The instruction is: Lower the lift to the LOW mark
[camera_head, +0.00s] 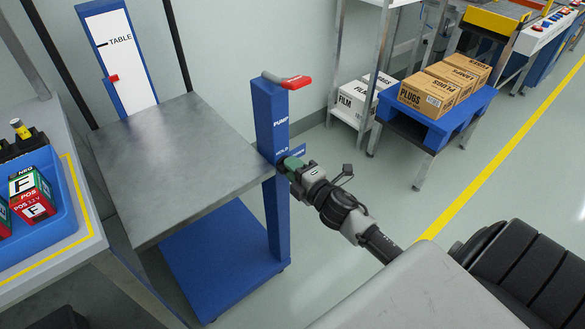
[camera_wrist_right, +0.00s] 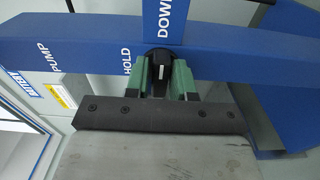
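The lift has a grey platform (camera_head: 185,155) over a blue base (camera_head: 225,260). Its white scale (camera_head: 120,60) shows a TABLE mark, and the red pointer (camera_head: 112,78) stands a little below that mark. No LOW mark is visible. A blue post (camera_head: 270,120) lettered PUMP and HOLD carries a red handle (camera_head: 288,81) on top. My right gripper (camera_head: 290,164) is at this post. In the right wrist view, its green fingers (camera_wrist_right: 161,78) are closed on both sides of a black selector knob (camera_wrist_right: 160,60) with a white mark, beside HOLD and DOWN lettering. My left gripper is out of view.
At left, a table (camera_head: 92,240) with a yellow line holds a blue tray (camera_head: 66,205) with battery boxes (camera_head: 32,193). Cartons (camera_head: 428,93) stand on a blue stand (camera_head: 435,128) at the back right. Floor is clear right of the lift.

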